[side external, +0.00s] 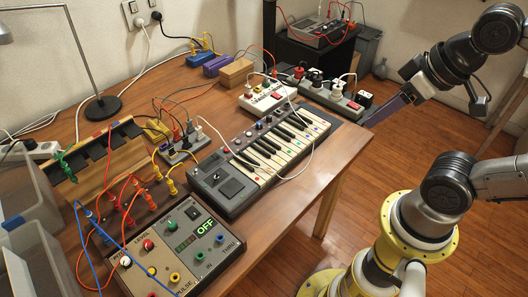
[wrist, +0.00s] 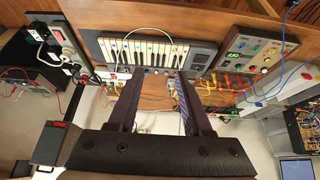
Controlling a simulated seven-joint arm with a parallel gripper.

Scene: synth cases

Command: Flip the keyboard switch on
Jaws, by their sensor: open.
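The keyboard (side external: 262,158) lies on the wooden table, with white and black keys and several knobs along its far edge. It also shows at the top of the wrist view (wrist: 150,50). A black square pad (side external: 228,187) is on its near left panel. A white box (side external: 263,99) with a small red switch and unreadable lettering stands behind the keyboard. I cannot tell which control is the keyboard switch. My gripper (side external: 372,120) is off the table's right edge, apart from the keyboard. In the wrist view its dark purple fingers (wrist: 156,75) are spread with nothing between them.
A beige synth module (side external: 165,245) at the front left displays "OFF". A power strip (side external: 331,97) with plugs and a red switch runs along the back right. Loose cables cross the table and keyboard. A desk lamp (side external: 102,106) stands at the back left.

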